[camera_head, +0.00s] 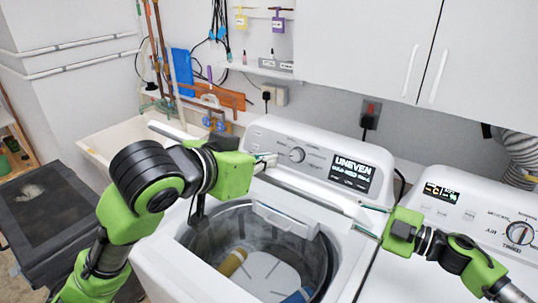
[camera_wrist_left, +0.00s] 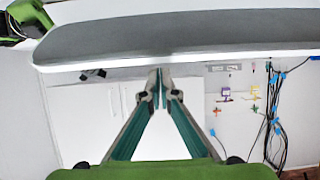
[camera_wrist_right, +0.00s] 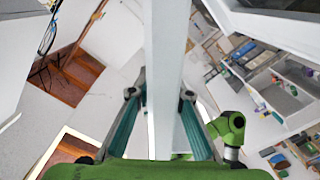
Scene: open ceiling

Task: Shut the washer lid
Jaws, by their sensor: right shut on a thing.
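The white top-load washer (camera_head: 160,262) stands open, its dark round tub (camera_head: 205,240) showing with a few items inside. The lid is raised at the back of the opening and shows as a thin pale edge (camera_head: 318,200) below the console. My right gripper (camera_head: 367,220) is at the lid's right end; in the right wrist view its fingers lie either side of a long white edge (camera_wrist_right: 168,60), shut on it. My left gripper (camera_head: 265,160) is in front of the console, its fingertips together and empty in the left wrist view (camera_wrist_left: 166,76).
The console display (camera_head: 352,170) reads "UNEVEN". A second white machine (camera_head: 460,230) stands close on the right. A sink (camera_head: 125,140) and a dark bin (camera_head: 45,215) are at the left. White cabinets (camera_head: 370,40) hang above.

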